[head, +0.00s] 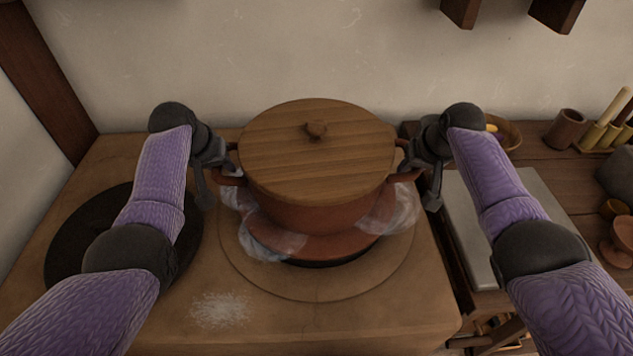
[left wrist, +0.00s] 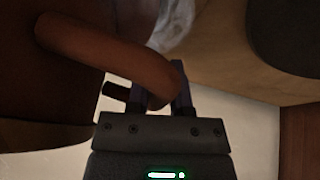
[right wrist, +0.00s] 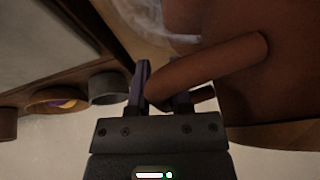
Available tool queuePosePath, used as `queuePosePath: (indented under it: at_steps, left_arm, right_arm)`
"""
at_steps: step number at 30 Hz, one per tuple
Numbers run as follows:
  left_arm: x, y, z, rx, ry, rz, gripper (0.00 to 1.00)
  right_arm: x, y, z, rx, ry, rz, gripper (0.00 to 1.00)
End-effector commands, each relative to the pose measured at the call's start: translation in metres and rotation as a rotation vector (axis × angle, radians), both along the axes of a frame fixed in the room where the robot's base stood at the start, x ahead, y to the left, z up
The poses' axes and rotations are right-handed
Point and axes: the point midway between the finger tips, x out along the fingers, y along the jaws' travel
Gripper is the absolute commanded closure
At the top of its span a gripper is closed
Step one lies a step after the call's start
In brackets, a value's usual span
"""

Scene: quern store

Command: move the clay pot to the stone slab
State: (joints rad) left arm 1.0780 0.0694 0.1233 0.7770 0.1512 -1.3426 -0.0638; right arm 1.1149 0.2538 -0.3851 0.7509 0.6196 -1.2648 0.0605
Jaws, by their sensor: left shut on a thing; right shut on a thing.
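The clay pot (head: 312,212) is reddish brown with a wooden lid (head: 316,152) on top. It is upright over the round burner opening of the clay stove, with pale wisps around its lower part. My left gripper (head: 226,174) is shut on the pot's left handle, which crosses the fingers in the left wrist view (left wrist: 160,88). My right gripper (head: 408,172) is shut on the right handle, also seen between the fingers in the right wrist view (right wrist: 160,90). The grey stone slab (head: 528,200) lies to the right of the stove, partly hidden by my right arm.
The stove top (head: 340,325) has a dark round plate (head: 75,235) at left and a white powdery patch (head: 221,309) in front. A wooden cup (head: 566,129), a bowl (head: 507,133) and a utensil holder (head: 605,135) stand behind the slab. A small goblet (head: 622,240) stands at far right.

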Motion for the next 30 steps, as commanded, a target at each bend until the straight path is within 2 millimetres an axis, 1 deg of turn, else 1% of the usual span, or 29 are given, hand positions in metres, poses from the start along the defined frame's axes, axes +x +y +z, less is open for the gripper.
queuePosePath:
  at_steps: [1,17,20,23,25,30]
  left_arm:
    - [0.0,-0.004,0.0,-0.007,0.0,-0.006,1.0]
    - [0.0,-0.005,0.0,-0.01,0.0,-0.008,1.0]
    - [0.001,-0.005,0.003,-0.01,-0.004,-0.008,1.0]
    - [0.001,-0.005,0.01,-0.01,-0.008,-0.008,1.0]
    - [0.001,-0.005,0.019,-0.01,-0.013,-0.008,1.0]
    - [0.001,-0.005,0.051,-0.01,-0.029,-0.009,1.0]
  right_arm:
    - [0.0,0.004,0.001,0.008,-0.001,0.007,1.0]
    - [0.0,0.006,0.001,0.01,-0.002,0.009,1.0]
    - [0.001,0.006,0.004,0.011,-0.006,0.009,1.0]
    - [0.001,0.006,0.011,0.011,-0.011,0.009,1.0]
    - [0.001,0.006,0.02,0.011,-0.015,0.009,1.0]
    - [0.001,0.006,0.051,0.011,-0.031,0.009,1.0]
